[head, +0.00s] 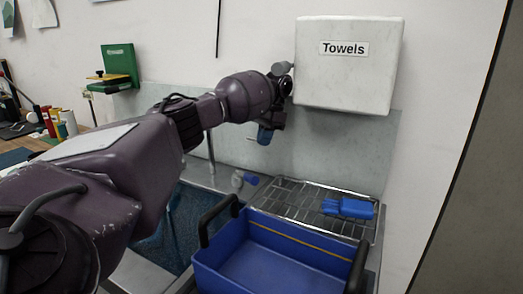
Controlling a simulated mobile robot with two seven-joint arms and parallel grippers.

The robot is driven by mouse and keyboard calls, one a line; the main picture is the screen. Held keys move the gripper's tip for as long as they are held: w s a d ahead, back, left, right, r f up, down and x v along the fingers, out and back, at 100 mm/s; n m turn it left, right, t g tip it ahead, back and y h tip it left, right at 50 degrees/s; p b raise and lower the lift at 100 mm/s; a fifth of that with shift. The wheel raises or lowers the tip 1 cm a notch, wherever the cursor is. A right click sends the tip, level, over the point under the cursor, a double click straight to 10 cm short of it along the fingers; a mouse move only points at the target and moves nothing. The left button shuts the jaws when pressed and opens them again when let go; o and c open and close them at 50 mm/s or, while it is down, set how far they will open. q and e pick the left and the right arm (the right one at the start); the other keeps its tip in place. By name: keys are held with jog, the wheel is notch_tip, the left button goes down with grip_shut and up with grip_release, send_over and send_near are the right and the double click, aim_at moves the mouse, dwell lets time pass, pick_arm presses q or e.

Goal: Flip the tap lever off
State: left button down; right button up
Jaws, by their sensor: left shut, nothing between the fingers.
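My left arm reaches in from the left, across the back of the sink. My left gripper (266,134) is at its far end, just below and left of the towel box. The gripper is small and dark with a blue part, and looks shut and empty. A thin grey upright post (210,147), perhaps part of the tap, shows below my forearm, left of the gripper. The tap lever cannot be made out; my arm covers much of that area. The sink (180,222) lies below, partly hidden by my arm. My right gripper is not in view.
A white towel box (350,80) hangs on the wall close right of the gripper. A blue crate (285,235) with black handles stands in front of a wire drying rack (290,200) holding a blue item (348,208). A small grey-and-blue object (240,180) lies by the sink.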

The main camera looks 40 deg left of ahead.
aim_at(246, 175)
pick_arm(q)
jog(key=x, duration=0.9)
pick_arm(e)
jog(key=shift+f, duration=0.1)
